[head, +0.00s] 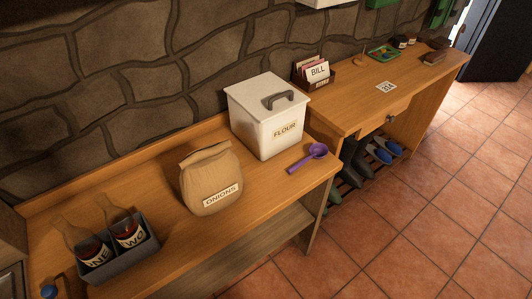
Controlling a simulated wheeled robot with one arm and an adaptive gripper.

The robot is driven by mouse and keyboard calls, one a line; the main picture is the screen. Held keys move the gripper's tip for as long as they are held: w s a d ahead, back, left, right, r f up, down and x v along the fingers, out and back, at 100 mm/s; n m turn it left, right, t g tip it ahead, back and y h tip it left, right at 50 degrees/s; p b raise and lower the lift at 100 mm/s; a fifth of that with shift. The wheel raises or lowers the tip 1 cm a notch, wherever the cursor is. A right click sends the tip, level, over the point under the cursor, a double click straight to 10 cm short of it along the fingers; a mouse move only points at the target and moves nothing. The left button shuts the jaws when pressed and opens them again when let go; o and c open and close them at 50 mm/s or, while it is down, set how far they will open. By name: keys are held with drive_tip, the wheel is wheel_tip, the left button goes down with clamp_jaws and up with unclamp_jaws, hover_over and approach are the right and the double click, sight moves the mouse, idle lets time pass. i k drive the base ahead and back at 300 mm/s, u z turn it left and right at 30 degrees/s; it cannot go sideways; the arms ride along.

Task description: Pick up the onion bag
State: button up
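The onion bag (207,174) is a brown paper sack with a folded top and a white label reading "ONIONS". It stands upright on the wooden counter (165,212), near the middle. Nothing touches it in the head view. My gripper does not show in this view.
A white flour bin (268,116) and a purple scoop (308,158) are to the bag's right. A grey caddy (122,264) with two bottles is to its left. A second table (360,98) holds a bill box (315,74) and a green tray (384,53). Tiled floor (390,230) is open in front.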

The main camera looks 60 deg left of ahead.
sight(212, 176)
drive_tip(key=i, duration=0.65)
drive_tip(key=u, duration=3.8)
drive_tip(key=i, duration=0.5)
drive_tip(key=u, duration=0.05)
